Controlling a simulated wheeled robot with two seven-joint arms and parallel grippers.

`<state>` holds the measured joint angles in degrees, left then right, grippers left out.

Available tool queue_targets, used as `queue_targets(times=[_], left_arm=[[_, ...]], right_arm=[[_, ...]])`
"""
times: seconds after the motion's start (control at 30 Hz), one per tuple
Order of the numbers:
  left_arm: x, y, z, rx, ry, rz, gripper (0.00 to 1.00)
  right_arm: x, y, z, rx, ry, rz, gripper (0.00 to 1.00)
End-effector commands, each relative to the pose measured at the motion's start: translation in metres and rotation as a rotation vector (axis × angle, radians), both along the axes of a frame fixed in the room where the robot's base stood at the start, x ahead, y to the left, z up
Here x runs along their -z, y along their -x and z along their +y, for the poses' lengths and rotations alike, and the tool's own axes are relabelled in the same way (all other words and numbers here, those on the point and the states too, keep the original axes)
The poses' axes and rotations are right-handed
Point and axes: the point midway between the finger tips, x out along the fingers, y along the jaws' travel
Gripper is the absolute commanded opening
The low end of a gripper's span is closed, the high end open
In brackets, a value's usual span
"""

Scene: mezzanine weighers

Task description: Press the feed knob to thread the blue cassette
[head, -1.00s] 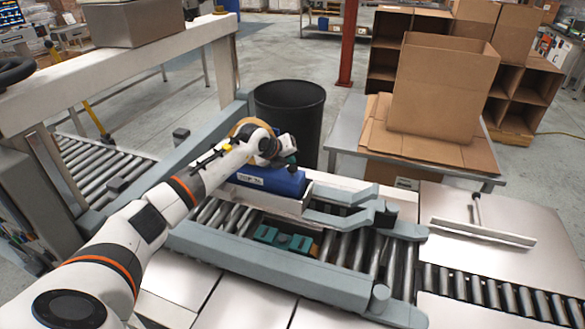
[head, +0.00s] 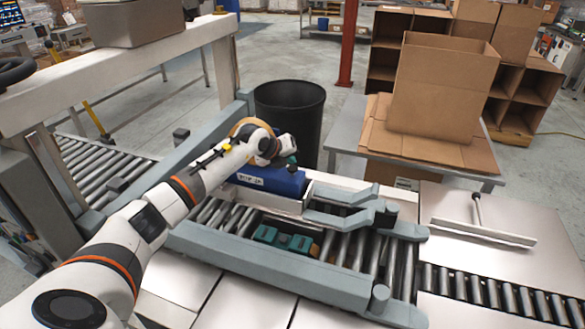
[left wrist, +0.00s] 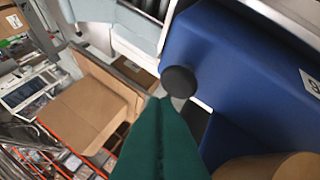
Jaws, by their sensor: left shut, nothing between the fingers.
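The blue cassette (head: 272,181) with a white label sits beside the roller conveyor in the head view. It fills the right of the left wrist view (left wrist: 245,65). The round black feed knob (left wrist: 178,81) stands out from the cassette's side; in the head view it is a small dark spot (head: 291,168). My left gripper (head: 288,160) is at the cassette's far end, by the knob. Its green fingers (left wrist: 164,100) are shut and empty, with their tips right at the knob's edge; I cannot tell whether they touch. My right gripper is out of view.
A tan roll (left wrist: 270,168) sits at the cassette, partly behind my arm. A black bin (head: 290,108) stands behind. Grey guide rails (head: 270,262) flank the conveyor, with a green part (head: 285,239) on its rollers. A cardboard box (head: 440,88) stands on a table at right.

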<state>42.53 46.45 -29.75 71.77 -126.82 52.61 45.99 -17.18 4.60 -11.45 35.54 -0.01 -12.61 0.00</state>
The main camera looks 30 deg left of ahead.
Motion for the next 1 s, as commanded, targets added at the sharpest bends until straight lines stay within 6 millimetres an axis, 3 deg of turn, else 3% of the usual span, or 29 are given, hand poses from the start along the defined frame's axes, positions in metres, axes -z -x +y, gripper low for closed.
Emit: queue_targets(times=[1.0], left_arm=[[0.0099,0.0001,-0.0002,0.0,0.0,0.0,0.0]], right_arm=[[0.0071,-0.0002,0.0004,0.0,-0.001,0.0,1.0]])
